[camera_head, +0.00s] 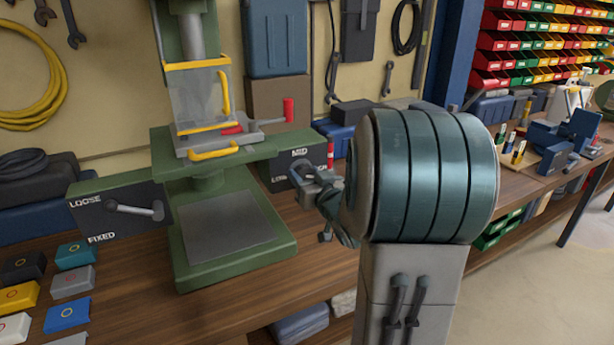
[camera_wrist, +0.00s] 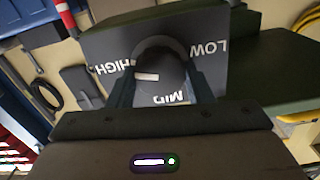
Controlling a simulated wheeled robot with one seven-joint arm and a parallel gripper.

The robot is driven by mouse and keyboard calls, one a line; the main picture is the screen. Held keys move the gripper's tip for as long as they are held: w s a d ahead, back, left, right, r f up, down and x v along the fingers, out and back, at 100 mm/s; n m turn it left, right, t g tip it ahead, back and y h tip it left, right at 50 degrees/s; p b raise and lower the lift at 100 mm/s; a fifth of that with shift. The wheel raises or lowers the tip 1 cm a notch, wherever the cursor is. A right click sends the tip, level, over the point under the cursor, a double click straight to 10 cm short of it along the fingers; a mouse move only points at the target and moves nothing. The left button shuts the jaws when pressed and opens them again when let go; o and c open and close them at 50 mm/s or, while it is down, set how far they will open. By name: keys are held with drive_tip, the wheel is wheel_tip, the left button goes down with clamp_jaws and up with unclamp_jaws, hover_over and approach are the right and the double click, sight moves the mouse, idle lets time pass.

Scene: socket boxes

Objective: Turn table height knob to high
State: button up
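The table height knob (camera_wrist: 165,62) is a dark round knob on a dark panel (camera_wrist: 110,38) marked HIGH, MID and LOW. The wrist view shows the panel upside down, with HIGH at left, LOW at right and MID below the knob. A short white mark lies on the left half of the knob, on the HIGH side. My gripper (camera_wrist: 162,92) has its two dark fingers on either side of the knob. I cannot tell whether they press on it. In the head view my gripper (camera_head: 312,182) is at the panel (camera_head: 285,172), and my arm hides part of it.
The panel is on the right of a green drill press (camera_head: 235,240). A LOOSE/FIXED panel (camera_head: 105,215) with a lever is on its left. Coloured boxes (camera_head: 68,314) lie at the bench's left front. A blue box (camera_head: 342,130) stands behind my gripper.

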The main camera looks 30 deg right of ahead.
drive_tip(key=shift+f, duration=0.1)
drive_tip(key=shift+f+n+b, duration=0.1)
drive_tip(key=shift+n+b, duration=0.5)
drive_tip(key=shift+b, duration=0.4)
drive_tip(key=shift+r, duration=0.2)
drive_tip(key=o, duration=1)
drive_tip(key=s+b, duration=0.3)
drive_tip(key=s, duration=1)
drive_tip(key=shift+s, duration=0.4)
